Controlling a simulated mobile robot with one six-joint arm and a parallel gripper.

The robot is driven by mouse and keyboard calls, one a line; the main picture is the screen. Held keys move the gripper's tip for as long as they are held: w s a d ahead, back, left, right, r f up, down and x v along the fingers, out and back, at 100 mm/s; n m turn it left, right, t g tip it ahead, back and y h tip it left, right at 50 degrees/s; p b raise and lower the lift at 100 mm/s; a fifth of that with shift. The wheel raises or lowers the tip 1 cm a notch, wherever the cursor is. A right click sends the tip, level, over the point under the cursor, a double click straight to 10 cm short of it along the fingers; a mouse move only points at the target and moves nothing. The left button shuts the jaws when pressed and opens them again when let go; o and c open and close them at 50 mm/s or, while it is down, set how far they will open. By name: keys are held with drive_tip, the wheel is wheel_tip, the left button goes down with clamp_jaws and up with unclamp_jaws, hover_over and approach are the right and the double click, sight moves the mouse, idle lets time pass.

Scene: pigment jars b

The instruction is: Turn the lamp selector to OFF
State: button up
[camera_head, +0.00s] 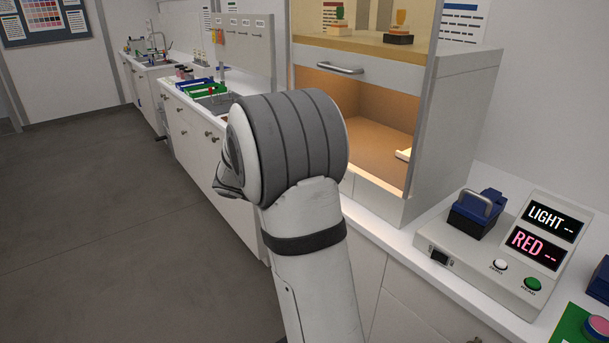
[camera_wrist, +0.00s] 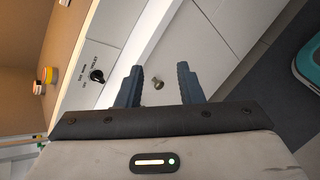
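The lamp selector is a round black knob (camera_wrist: 97,75) on a white panel in the wrist view, left of my fingers. Small labels stand around it; one seems to read VIOLET, the others are too small to read surely. I cannot tell which label the knob points at. My gripper (camera_wrist: 160,70) is open and empty, its two dark fingers spread apart. The knob lies beyond and to the left of the left finger, not between the fingers. In the head view my arm hides the selector and the gripper.
A drawer pull (camera_wrist: 158,84) shows between my fingers on the white cabinet front. The booth (camera_head: 452,90) has a raised sash with a handle (camera_head: 340,69) and a warmly lit inside. A meter (camera_head: 480,262) stands right on the counter. Floor (camera_head: 120,230) at left is clear.

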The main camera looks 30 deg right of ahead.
drive_tip(key=w+d+f+n+t+h, duration=0.1)
drive_tip(key=w+d+f+n+h, duration=0.3)
drive_tip(key=w+d, duration=0.3)
drive_tip(key=w+d+f+n+t+h, duration=0.25)
drive_tip(key=w+d, duration=0.25)
drive_tip(key=w, duration=0.4)
drive_tip(key=shift+n+g+h, duration=0.35)
drive_tip(key=shift+n+h, duration=0.1)
drive_tip(key=d, duration=0.2)
drive_tip(key=d+p, duration=0.1)
drive_tip(key=d, duration=0.1)
drive_tip(key=d+p, duration=0.1)
drive_tip(key=d, duration=0.2)
drive_tip(key=shift+w+d+f, duration=0.1)
drive_tip(key=shift+w+f, duration=0.2)
drive_tip(key=shift+f, duration=0.05)
drive_tip(key=shift+c, duration=0.4)
clamp_jaws()
drive_tip(key=shift+r, duration=0.1)
